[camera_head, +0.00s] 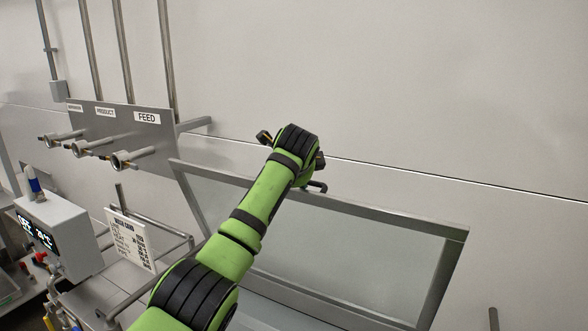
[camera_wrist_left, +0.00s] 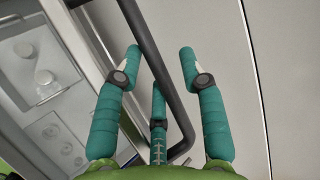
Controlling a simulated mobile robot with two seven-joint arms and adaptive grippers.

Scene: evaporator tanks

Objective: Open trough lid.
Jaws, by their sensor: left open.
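The trough lid (camera_head: 350,252) is a grey-framed, see-through panel in the head view. It stands tilted up in front of the wall. A dark handle (camera_head: 318,186) shows at its top edge, partly hidden by my left wrist. In the left wrist view the handle (camera_wrist_left: 172,95) is a long dark bar with a bent end. My left gripper (camera_wrist_left: 160,62) has its teal fingers spread, and the bar passes between them without being clamped. In the head view my wrist hides most of the fingers. My right gripper is in neither view.
A grey panel with a FEED label (camera_head: 147,117) and pipe valves (camera_head: 122,159) projects at the left. A control box (camera_head: 60,235) and a placard (camera_head: 130,240) stand at the lower left. The pale wall (camera_head: 430,80) is close behind the lid.

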